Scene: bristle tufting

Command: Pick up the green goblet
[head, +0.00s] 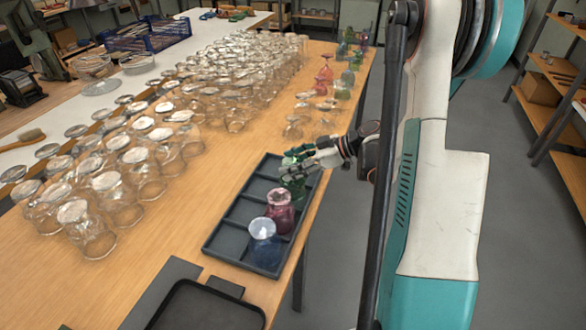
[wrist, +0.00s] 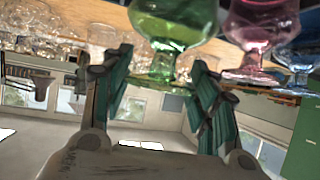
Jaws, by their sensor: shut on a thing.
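The green goblet (wrist: 172,25) shows large at the top of the wrist view, between the two teal-padded fingers of my gripper (wrist: 160,85). My gripper is shut on it. In the head view the green goblet (head: 293,182) is at the far end of the dark divided tray (head: 222,238), partly hidden by my gripper (head: 300,162). I cannot tell whether it touches the tray. A pink goblet (head: 280,210) and a blue goblet (head: 263,243) stand in the tray nearer the camera; the pink goblet (wrist: 258,30) and blue goblet (wrist: 300,50) also show in the wrist view.
Many clear glasses (head: 130,170) fill the left and back of the wooden table (head: 140,270). More colored glasses (head: 325,75) stand along its far right edge. A black tray (head: 205,308) lies at the front. Shelves (head: 560,85) stand at the right.

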